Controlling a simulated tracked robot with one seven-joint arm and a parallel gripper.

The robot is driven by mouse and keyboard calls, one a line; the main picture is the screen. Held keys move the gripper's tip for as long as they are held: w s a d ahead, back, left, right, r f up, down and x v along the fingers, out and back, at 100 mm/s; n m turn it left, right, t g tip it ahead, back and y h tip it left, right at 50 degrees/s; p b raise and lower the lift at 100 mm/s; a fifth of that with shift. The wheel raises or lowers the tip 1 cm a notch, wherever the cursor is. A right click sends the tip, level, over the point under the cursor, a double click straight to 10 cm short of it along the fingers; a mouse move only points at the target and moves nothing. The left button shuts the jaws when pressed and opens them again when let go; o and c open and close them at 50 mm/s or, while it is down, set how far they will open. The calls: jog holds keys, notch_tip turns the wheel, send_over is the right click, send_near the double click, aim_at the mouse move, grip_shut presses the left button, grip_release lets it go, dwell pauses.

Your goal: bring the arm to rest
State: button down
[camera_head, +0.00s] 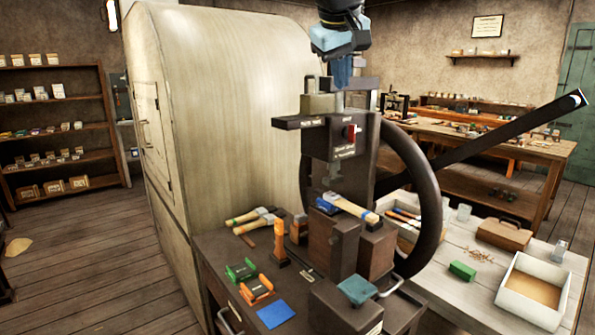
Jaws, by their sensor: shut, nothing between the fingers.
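My gripper (342,72) hangs from the top of the view, pointing down, with its blue fingers shut and nothing held. It is in front of or just above the top of the dark handwheel press (338,140); I cannot tell whether it touches it. The press has a large dark handwheel (434,190) on its right side. A long black bar (510,130) rises to the right from behind the wheel.
A large cream cabinet (220,90) stands behind the press. The dark bench (225,258) holds wooden-handled tools (255,220), green and orange holders (257,291) and a blue pad (275,314). An open box (533,285) sits on the pale right table. Shelves (60,130) stand far left.

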jog(key=s+d+f+m+y, duration=0.1)
jog(key=s+d+f+m, duration=0.1)
jog(key=s+d+f, duration=0.5)
jog(key=s+d+f+m+g, duration=0.1)
jog(key=s+d+f+m, duration=0.1)
jog(key=s+d+f, duration=0.6)
jog(key=s+f, duration=0.4)
jog(key=f, duration=0.4)
jog(key=shift+s+f+m+y, duration=0.15)
jog(key=shift+s+m+y, duration=0.25)
